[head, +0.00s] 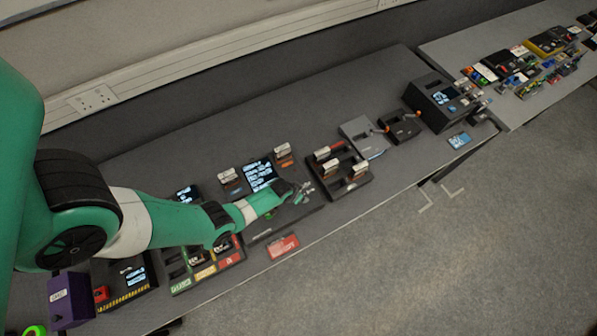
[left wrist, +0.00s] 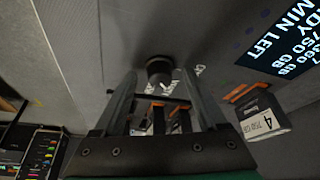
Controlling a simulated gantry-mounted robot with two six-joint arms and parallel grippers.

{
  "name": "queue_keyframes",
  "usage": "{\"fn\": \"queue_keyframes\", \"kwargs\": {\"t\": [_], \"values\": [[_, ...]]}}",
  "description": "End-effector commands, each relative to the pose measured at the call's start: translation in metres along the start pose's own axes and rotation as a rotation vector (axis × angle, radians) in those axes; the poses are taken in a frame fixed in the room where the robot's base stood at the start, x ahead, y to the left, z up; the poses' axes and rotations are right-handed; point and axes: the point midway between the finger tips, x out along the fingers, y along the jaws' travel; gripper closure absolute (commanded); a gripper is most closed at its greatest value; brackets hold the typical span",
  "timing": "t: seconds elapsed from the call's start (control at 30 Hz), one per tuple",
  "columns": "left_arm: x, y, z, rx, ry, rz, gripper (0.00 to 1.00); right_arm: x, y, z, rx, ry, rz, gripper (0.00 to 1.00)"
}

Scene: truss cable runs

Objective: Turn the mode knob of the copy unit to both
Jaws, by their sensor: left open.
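The copy unit (head: 291,215) is a dark grey box on the bench, with a lit text screen (head: 260,175) and drives standing in its slots. The screen also shows at the upper right of the left wrist view (left wrist: 285,45). The mode knob (left wrist: 159,67) is a dark round knob between my fingertips in that view, with small white marks beside it. I cannot read its setting. My left gripper (left wrist: 159,82) is open, one finger on each side of the knob; contact is unclear. In the head view my left gripper (head: 304,191) is over the unit's right part, hiding the knob.
A drive labelled 4 (left wrist: 262,115) stands close to the right finger. A dark dock with drives (head: 341,172) is right of the unit. A red label card (head: 283,246) lies in front. A colour-labelled tray (head: 205,271) is at left.

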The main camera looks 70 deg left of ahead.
Motion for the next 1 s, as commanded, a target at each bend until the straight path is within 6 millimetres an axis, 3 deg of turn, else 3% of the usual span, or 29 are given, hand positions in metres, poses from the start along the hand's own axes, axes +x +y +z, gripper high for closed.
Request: {"fn": "queue_keyframes", "kwargs": {"t": [0.23, 0.27, 0.67, 1.0], "values": [[0.0007, -0.0001, 0.0001, 0.0, -0.001, 0.0, 0.25, -0.0001, 0.0, -0.0001, 0.0, 0.0, 0.0, 0.0], [0.0007, -0.0001, 0.0001, 0.0, -0.001, 0.0, 0.29, -0.0001, 0.0, -0.0001, 0.0, 0.0, 0.0, 0.0], [0.0006, 0.0, 0.0002, 0.0, -0.001, 0.0, 1.0, -0.0001, 0.0, -0.0001, 0.0, 0.0, 0.0, 0.0], [0.0007, -0.0005, 0.0001, 0.027, -0.001, 0.01, 1.0, -0.0003, 0.0, 0.0002, 0.0, 0.0, 0.0, 0.0]]}}
